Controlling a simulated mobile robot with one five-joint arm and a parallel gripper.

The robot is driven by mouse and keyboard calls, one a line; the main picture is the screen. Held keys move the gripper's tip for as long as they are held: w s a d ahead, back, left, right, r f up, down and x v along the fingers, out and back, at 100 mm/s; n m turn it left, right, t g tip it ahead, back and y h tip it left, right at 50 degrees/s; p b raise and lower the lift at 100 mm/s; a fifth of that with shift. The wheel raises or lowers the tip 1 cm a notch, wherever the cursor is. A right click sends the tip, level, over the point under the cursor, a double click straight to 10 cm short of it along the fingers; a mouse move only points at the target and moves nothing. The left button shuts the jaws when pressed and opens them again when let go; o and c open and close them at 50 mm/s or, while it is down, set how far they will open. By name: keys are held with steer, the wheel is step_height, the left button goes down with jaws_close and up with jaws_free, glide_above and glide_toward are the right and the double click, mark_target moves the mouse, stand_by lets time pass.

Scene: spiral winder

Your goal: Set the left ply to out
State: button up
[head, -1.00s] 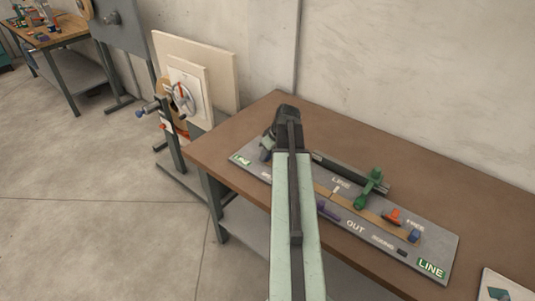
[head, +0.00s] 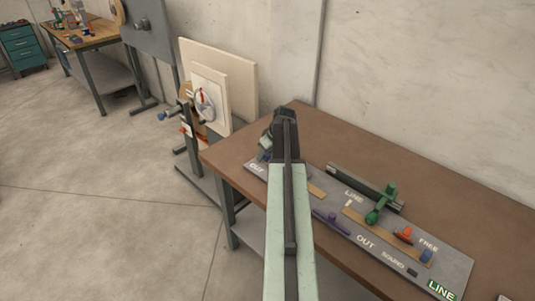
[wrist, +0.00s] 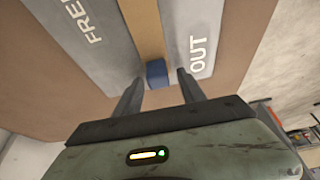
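The grey control panel (head: 320,236) lies on the brown bench. On its left half is a tan strip (wrist: 148,28) with a blue block (wrist: 157,72) at its end; the head view also shows this block (head: 262,156), partly behind my arm. In the wrist view, FREE is printed left of the strip and OUT (wrist: 201,55) right of it. My gripper (wrist: 160,77) is open, with one finger on each side of the block; contact cannot be told. In the head view, the left end plate (head: 257,167) appears to read OUT, without green.
The right end plate (head: 441,290) reads LINE in green. A stand with white boards (head: 210,95) is beside the bench.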

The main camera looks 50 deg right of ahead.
steer(key=shift+s, duration=0.1)
steer(key=p+v, duration=0.7)
steer(key=shift+r, duration=0.4)
steer(key=shift+s, duration=0.15)
